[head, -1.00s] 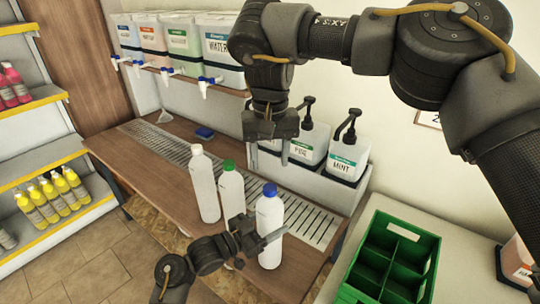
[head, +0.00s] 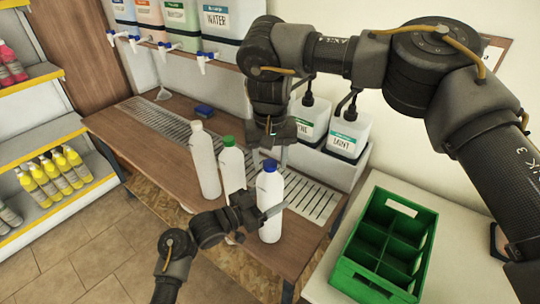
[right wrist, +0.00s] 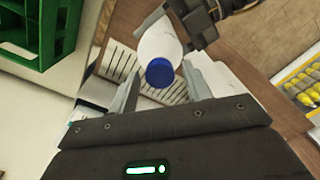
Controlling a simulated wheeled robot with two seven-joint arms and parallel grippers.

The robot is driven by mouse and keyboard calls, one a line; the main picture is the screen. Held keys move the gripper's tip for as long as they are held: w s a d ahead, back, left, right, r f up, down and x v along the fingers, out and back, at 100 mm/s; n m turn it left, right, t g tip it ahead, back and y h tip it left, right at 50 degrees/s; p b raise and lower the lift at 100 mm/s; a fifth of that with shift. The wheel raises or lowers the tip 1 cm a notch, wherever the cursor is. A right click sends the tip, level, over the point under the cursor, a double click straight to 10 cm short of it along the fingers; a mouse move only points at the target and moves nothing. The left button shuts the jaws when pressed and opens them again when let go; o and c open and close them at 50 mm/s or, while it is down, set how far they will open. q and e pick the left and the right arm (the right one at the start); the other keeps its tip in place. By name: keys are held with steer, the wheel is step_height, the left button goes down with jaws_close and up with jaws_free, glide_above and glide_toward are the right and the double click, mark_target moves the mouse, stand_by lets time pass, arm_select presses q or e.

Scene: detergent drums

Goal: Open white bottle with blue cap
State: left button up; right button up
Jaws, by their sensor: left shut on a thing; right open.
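The white bottle with the blue cap stands upright on the wooden counter; its body (head: 270,222) and blue cap (head: 269,165) show in the head view. My left gripper (head: 262,212) is shut on the body of this bottle from the left, below the cap. My right gripper (head: 269,148) points down just above the blue cap, open. In the right wrist view the blue cap (right wrist: 160,72) lies between the two open fingers of my right gripper (right wrist: 160,90), with a gap on each side. Part of my left gripper (right wrist: 205,20) shows beside the bottle there.
A white bottle with a green cap (head: 231,165) and one with a white cap (head: 203,160) stand just left. A green divided crate (head: 385,245) sits at the right. Pump containers (head: 348,137) stand behind.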

steer(key=c, duration=1)
steer(key=n, duration=0.5)
steer(key=shift+n, duration=0.4)
steer(key=shift+c, duration=0.2)
steer(key=n, duration=1.4)
steer(key=shift+r+n, duration=0.1)
steer(key=shift+n, duration=0.2)
steer(key=n, duration=1.4)
steer(key=shift+n, duration=0.4)
steer(key=n, duration=0.4)
steer(key=shift+n, duration=0.4)
steer(key=n, duration=0.2)
steer(key=shift+s+n, duration=0.1)
steer(key=shift+n, duration=0.3)
steer(key=n, duration=0.5)
steer(key=shift+r, duration=0.1)
steer(key=n, duration=0.6)
